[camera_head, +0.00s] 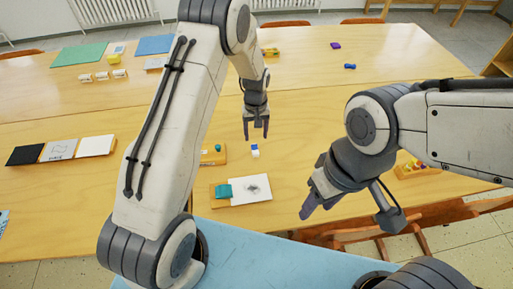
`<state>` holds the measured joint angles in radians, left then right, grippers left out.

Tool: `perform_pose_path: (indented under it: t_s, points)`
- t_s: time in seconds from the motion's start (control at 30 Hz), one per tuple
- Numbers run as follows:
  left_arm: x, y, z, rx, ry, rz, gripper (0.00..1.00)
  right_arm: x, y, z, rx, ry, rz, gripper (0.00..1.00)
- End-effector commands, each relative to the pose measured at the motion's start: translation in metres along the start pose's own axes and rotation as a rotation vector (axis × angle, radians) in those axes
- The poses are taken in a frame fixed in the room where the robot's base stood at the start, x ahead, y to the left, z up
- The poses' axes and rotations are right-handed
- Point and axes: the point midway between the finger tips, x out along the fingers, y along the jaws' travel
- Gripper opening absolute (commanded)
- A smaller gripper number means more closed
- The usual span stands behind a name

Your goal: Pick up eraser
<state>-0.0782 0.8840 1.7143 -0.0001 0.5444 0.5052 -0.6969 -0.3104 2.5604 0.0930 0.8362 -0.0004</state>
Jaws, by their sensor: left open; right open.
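A small white block with a blue part, which looks like an eraser (255,151), stands on the wooden table, right of a wooden holder (219,157). My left gripper (256,135) points down just above and behind it in the picture, its two fingers apart and nothing between them. Whether the fingertips are level with the block or higher, I cannot tell. My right gripper (348,215) is open and empty, at the lower right near the table's front edge.
A wooden tray (218,203) with a teal item and a sketched sheet lies in front. A tray of colourful pieces (418,170) is at right. Dark, sketched and white panels (60,150) lie at left. Small purple (335,45) and blue (349,66) items lie farther back. Chairs (365,232) stand in front.

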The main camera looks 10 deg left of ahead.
Motion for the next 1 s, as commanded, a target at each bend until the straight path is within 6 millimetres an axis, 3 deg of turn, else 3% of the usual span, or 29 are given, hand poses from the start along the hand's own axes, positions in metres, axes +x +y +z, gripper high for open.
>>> perform_pose_path:
  t_s: [0.17, 0.47, 0.77, 0.93, 1.0]
  points:
    - [0.013, -0.004, 0.000, -0.004, -0.002, -0.001, 0.65, -0.004, 0.000, 0.000, 0.000, 0.000, 0.000, 0.50]
    - [0.053, -0.006, 0.001, -0.003, 0.000, -0.001, 0.65, -0.015, -0.001, -0.001, 0.000, 0.000, 0.000, 0.50]
    - [0.059, -0.004, 0.001, -0.001, 0.003, 0.001, 0.65, -0.015, -0.001, -0.001, 0.000, 0.000, 0.000, 0.50]
    - [0.059, -0.003, 0.001, 0.000, 0.003, 0.001, 0.00, -0.015, -0.001, -0.001, 0.000, 0.000, 0.000, 0.50]
    - [0.059, -0.003, 0.001, 0.000, 0.003, 0.001, 0.00, -0.015, -0.001, -0.001, 0.000, 0.000, 0.000, 0.50]
